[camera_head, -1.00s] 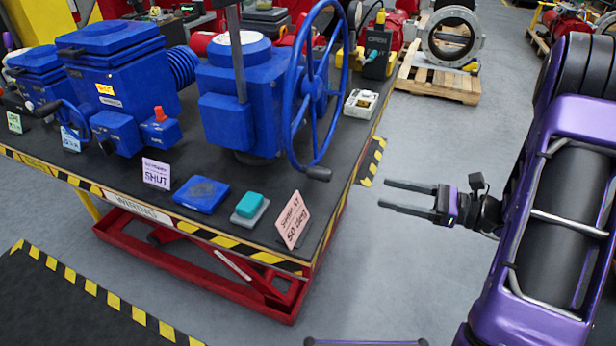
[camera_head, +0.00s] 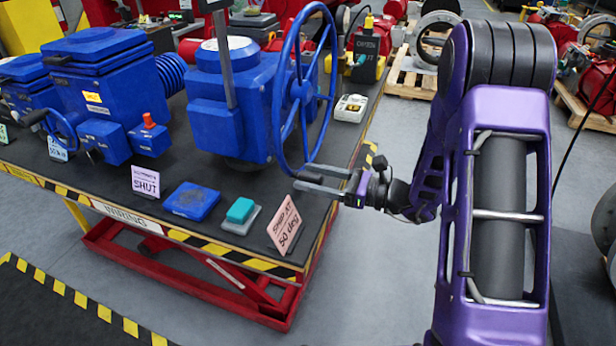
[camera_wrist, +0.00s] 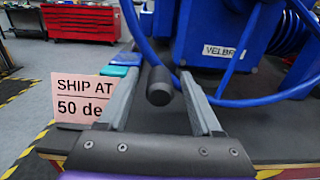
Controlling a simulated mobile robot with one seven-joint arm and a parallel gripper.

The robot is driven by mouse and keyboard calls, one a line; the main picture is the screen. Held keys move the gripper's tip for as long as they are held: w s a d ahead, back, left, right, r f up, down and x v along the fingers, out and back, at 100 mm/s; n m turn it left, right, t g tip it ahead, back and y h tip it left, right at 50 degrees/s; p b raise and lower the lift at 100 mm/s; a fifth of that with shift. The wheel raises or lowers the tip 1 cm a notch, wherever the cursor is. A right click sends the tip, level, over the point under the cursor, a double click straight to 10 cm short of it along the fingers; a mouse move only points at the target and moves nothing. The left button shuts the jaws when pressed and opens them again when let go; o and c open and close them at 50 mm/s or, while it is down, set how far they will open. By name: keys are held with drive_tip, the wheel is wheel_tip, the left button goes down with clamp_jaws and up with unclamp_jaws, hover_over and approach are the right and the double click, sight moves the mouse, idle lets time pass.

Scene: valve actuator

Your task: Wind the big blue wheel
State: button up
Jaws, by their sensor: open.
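The big blue wheel (camera_head: 280,90) stands upright on the right side of a blue valve actuator (camera_head: 235,120) on the table. A black handle knob (camera_wrist: 159,86) on the rim sits between my two fingers in the picture, with space on both sides. My gripper (camera_head: 322,180) is open and empty of any grip, at the wheel's lower edge. Whether the fingers are level with the knob in depth is hard to tell.
A pink sign reading "SHIP AT 50 deg" (camera_head: 284,226) stands at the table's front right corner, close left of my fingers in the wrist view.

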drive_tip(key=shift+w+a, duration=0.2)
drive_tip(key=shift+a, duration=0.4)
clamp_jaws()
idle(1.1)
